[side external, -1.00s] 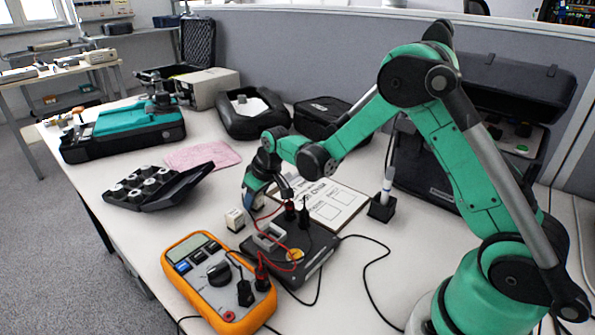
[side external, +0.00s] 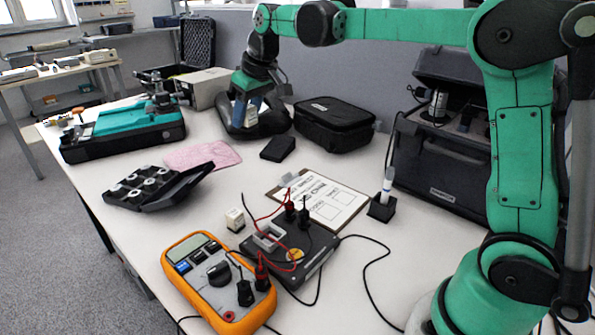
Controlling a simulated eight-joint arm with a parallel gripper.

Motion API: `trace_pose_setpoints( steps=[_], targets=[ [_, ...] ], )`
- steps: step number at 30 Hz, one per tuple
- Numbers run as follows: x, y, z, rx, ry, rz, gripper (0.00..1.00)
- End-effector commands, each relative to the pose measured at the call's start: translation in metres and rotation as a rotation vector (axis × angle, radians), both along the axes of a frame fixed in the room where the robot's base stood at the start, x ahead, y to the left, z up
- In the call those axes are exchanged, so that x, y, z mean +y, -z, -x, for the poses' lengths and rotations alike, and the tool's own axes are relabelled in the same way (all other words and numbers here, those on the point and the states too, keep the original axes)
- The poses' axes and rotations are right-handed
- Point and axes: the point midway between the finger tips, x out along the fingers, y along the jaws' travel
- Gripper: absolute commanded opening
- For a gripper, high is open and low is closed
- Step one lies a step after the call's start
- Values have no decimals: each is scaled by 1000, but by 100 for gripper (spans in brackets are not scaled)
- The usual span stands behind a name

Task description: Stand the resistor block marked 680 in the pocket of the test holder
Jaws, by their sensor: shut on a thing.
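My gripper (side external: 240,115) is raised over the back of the table, in front of the open black case, far from the test holder. It is shut on a small pale block (side external: 238,114) partly covered by the blue fingers; its marking cannot be read. Another small whitish block (side external: 235,219) stands on the table just left of the holder, its marking too small to read. The test holder (side external: 312,262) is a dark box with a light-framed pocket (side external: 268,236) on top, and red and black plugs and leads.
An orange multimeter (side external: 217,285) lies in front of the holder. Behind it are a clipboard (side external: 325,203) and a pen stand (side external: 381,208). A black compartment tray (side external: 155,186), pink cloth (side external: 203,155), small black box (side external: 278,148) and black cases (side external: 335,124) surround clear table. Cables lie right of the holder.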

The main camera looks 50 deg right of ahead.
Motion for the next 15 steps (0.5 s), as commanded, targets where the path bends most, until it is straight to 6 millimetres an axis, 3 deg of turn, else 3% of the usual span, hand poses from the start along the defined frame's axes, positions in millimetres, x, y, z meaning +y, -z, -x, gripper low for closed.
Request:
trace_pose_setpoints(
  steps=[5, 15],
  targets=[
    [18, 18, 17, 3, 17, 2, 0],
    [56, 82, 87, 2, 83, 3, 0]
  ],
)
